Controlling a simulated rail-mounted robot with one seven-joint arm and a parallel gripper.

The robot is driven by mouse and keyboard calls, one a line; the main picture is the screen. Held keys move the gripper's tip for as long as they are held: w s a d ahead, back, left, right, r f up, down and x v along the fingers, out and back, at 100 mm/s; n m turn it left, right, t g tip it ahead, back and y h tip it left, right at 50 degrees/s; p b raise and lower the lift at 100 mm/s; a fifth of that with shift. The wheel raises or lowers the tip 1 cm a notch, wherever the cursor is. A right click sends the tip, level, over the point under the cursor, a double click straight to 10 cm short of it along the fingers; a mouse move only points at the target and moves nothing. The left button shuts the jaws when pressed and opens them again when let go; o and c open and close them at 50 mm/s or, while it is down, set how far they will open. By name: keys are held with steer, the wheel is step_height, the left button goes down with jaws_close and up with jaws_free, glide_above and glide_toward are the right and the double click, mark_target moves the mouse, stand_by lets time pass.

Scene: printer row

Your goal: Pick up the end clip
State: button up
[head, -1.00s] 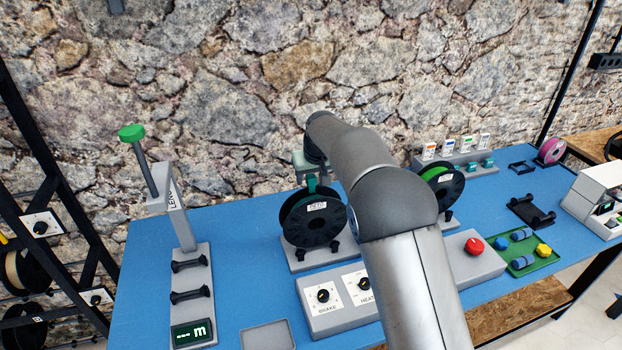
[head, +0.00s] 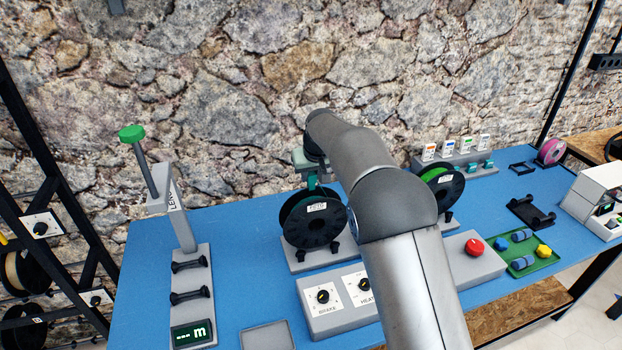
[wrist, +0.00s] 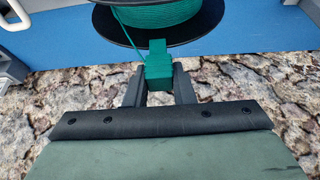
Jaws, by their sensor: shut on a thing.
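The end clip (wrist: 158,66) is a small teal block in the wrist view. It sits between the two fingers of my gripper (wrist: 158,86), which is shut on it. The clip is at the edge of a black-flanged spool (wrist: 200,38) wound with teal filament. A strand of the filament runs down toward the clip. In the head view this spool (head: 314,228) stands on a grey holder with a white label on its face. My gripper (head: 311,178) is just above its top edge, and my arm partly hides the area. I cannot tell whether the clip still touches the spool.
A grey control box (head: 339,303) with two knobs stands in front of the spool. Another spool (head: 443,188) with bright green filament stands to the right. A grey post with a green knob (head: 131,133) is at the left. A stone wall (head: 230,100) rises close behind the blue table.

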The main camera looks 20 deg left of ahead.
steer(key=s+r+b, duration=0.5)
steer(key=s+r, duration=0.6)
steer(key=s, duration=0.3)
steer(key=shift+d+r, duration=0.4)
steer(key=shift+d, duration=0.05)
